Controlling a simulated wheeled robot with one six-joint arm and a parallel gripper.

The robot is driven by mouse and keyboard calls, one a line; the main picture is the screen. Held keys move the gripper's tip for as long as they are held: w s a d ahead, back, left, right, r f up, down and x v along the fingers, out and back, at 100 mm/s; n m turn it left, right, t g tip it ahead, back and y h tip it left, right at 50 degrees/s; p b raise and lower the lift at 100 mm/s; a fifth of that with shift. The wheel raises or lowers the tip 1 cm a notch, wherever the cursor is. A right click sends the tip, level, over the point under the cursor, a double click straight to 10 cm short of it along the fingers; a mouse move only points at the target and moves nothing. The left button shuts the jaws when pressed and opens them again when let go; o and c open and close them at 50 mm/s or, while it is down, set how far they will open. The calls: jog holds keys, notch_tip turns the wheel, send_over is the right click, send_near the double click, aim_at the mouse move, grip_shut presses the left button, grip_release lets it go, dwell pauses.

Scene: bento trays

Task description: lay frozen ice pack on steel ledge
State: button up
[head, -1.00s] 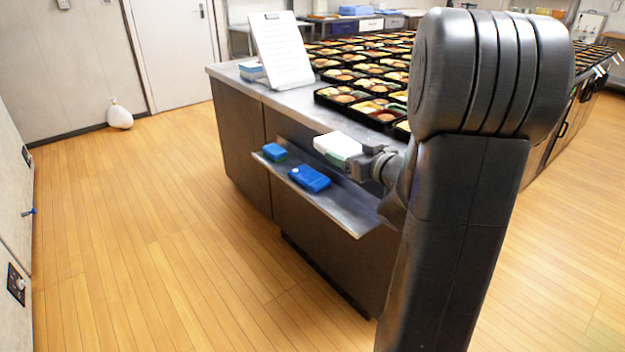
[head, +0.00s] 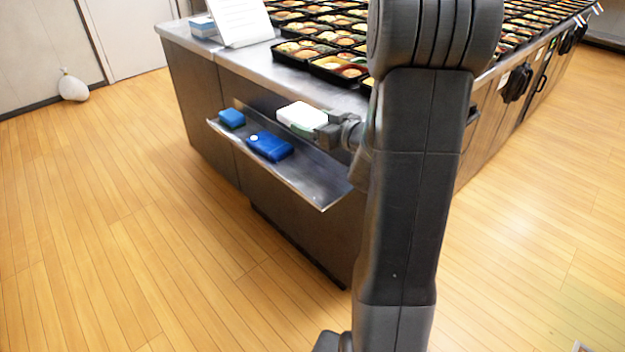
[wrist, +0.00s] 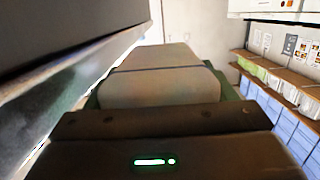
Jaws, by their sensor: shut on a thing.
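The frozen ice pack, a pale white block (head: 301,116) with a green underside, is in my gripper (head: 322,130). It is over the back part of the steel ledge (head: 315,182), near the counter's side; whether it touches the ledge I cannot tell. In the wrist view the pack (wrist: 155,85) extends beyond the dark gripper (wrist: 160,118), with green at its edges. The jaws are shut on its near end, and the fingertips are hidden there.
On the ledge lie a blue case with a white spot (head: 270,146) and a smaller blue block (head: 231,118), left of the pack. The ledge's right part is bare. Above, the steel counter (head: 245,68) holds many bento trays (head: 340,68) and a white board (head: 240,20).

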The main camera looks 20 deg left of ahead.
aim_at(315, 185)
notch_tip(315, 185, down, 17)
jog(key=b, duration=0.4)
jog(key=shift+r+b, duration=0.1)
jog(key=shift+b, duration=0.2)
jog(key=shift+f+b, duration=0.45)
jog(key=shift+b, duration=0.1)
jog(key=shift+f, duration=0.15)
jog(key=o, duration=1.2)
